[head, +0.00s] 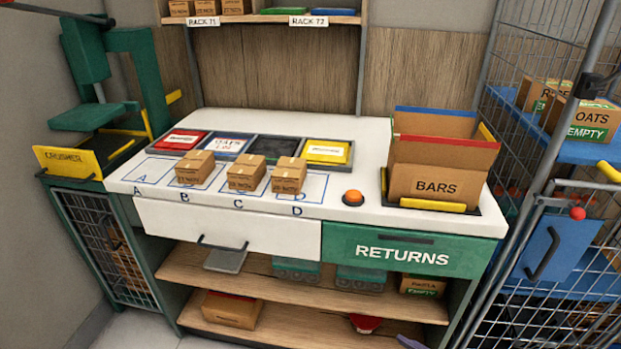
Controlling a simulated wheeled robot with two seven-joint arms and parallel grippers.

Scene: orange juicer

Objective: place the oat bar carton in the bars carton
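The bars carton (424,184) is an open brown box marked BARS at the right end of the white worktop, with its flaps raised. Three small brown cartons stand in a row on the worktop: one near B (195,168), one near C (246,174) and one near D (288,176). Their small print is too blurred to read, so I cannot tell which is the oat bar carton. The inside of the bars carton is mostly hidden by its front wall.
Coloured trays with cards (326,151) lie behind the small cartons. An orange button (353,197) sits between them and the bars carton. A green crusher (98,95) stands at left. A wire cage (545,130) with an OATS box (592,121) stands at right.

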